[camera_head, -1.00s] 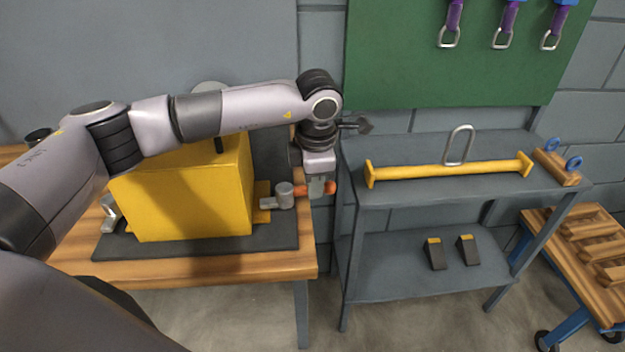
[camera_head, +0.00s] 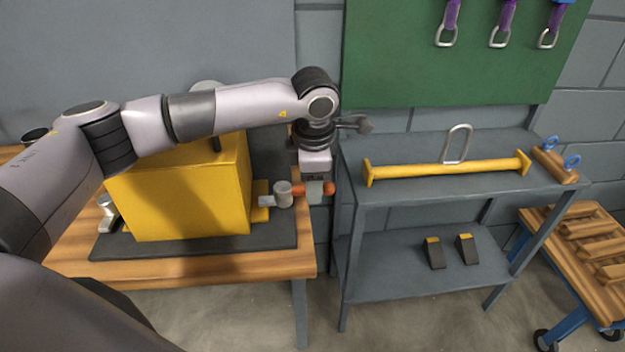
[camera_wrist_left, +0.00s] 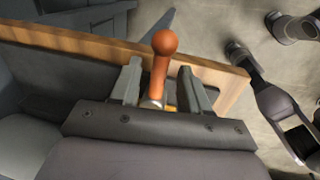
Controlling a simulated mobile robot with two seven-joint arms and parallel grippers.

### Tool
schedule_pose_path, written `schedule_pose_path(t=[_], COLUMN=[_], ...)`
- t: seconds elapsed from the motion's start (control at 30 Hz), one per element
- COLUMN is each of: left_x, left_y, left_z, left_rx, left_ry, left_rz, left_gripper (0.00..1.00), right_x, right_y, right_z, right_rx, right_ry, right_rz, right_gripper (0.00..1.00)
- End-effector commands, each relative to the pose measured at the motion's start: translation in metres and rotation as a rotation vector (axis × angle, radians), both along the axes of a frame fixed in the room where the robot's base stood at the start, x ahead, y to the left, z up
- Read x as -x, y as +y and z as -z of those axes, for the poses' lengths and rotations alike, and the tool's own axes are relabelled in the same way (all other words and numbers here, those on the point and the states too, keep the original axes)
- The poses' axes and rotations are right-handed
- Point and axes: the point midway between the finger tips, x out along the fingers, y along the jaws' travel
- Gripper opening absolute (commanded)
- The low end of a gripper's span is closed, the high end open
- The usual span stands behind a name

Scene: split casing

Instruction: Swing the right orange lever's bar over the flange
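The yellow casing (camera_head: 180,195) stands on a dark mat on the wooden bench. On its right side is the right orange lever (camera_head: 299,189), with a grey pivot (camera_head: 283,194) beside a yellow flange (camera_head: 260,214). The lever's bar points right, away from the casing. My left gripper (camera_head: 315,189) reaches down over the orange handle. In the left wrist view the handle (camera_wrist_left: 160,70) with its ball end lies between the two fingers (camera_wrist_left: 158,88), with a narrow gap on each side. The fingers look open around it. My right gripper is not in view.
A grey shelf (camera_head: 420,190) stands right of the bench and holds a yellow spreader bar (camera_head: 450,170). Two dark wedges (camera_head: 436,253) lie on its lower level. Another clamp-like metal part (camera_head: 107,212) shows at the casing's left. The bench front edge (camera_head: 200,270) is clear.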

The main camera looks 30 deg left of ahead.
Motion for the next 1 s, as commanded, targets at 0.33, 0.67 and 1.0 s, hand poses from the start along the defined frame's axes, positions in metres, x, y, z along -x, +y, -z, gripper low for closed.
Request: schedule_pose_path(t=[0.33, 0.67, 1.0], left_x=[0.003, 0.009, 0.01], left_y=[-0.002, -0.005, -0.006], left_z=[-0.022, -0.067, -0.07], left_rx=[0.001, 0.001, 0.0], left_ry=[-0.002, -0.001, 0.001], left_rz=[-0.001, 0.0, 0.0], left_gripper=[0.46, 0.46, 0.46], right_x=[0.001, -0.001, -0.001], right_y=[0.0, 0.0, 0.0], right_z=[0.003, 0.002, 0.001], right_rx=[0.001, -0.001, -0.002], right_ry=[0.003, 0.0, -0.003], right_rz=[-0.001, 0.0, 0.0], right_gripper=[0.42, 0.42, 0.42])
